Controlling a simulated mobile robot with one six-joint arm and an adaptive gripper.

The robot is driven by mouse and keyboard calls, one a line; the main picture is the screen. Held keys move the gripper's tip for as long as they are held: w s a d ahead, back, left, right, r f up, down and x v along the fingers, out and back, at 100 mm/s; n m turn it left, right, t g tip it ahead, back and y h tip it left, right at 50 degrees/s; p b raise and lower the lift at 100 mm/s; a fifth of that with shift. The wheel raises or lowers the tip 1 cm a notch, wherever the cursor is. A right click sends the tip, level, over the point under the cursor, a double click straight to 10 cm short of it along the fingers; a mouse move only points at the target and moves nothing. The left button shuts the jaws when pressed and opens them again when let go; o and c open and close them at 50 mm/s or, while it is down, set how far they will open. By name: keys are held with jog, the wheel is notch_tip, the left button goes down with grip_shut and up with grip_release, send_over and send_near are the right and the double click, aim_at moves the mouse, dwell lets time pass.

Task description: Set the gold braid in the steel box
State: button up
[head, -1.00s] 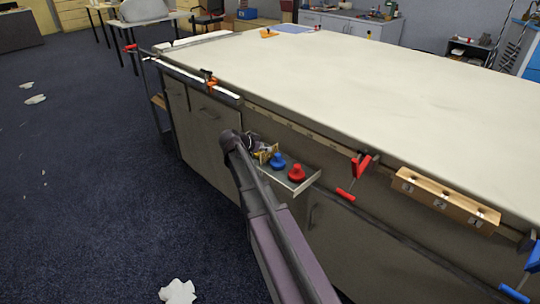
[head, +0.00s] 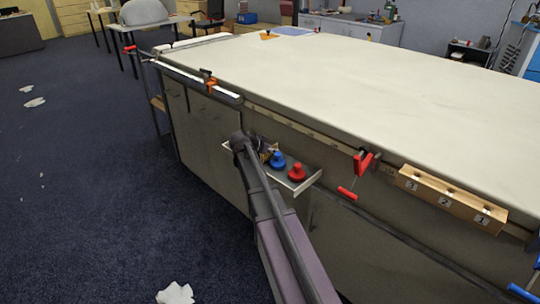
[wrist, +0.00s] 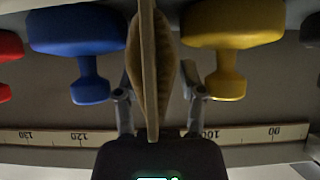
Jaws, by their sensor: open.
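A thin pale card (wrist: 148,50) with a brownish-gold bulge (wrist: 163,70) on it, which looks like the gold braid, stands edge-on in the wrist view. My gripper (wrist: 158,90) is open, with one finger on each side of the card and a gap visible on the right. In the head view my gripper (head: 262,151) is at the shallow metal tray on the table's front, and my arm largely hides the card. I cannot make out a separate steel box in these frames.
A blue knobbed weight (wrist: 85,35) and a yellow one (wrist: 230,35) flank the card closely. A red weight (head: 297,173) stands in the tray (head: 302,186). A red clamp (head: 362,164) and a wooden holder with numbered labels (head: 450,198) are to the right. The tabletop (head: 370,85) is mostly clear.

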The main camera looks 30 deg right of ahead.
aim_at(271, 146)
jog(key=shift+c, duration=0.2)
grip_shut()
jog(key=shift+r, duration=0.15)
notch_tip(271, 146, up, 10)
jog(key=p, duration=1)
dwell(0.8)
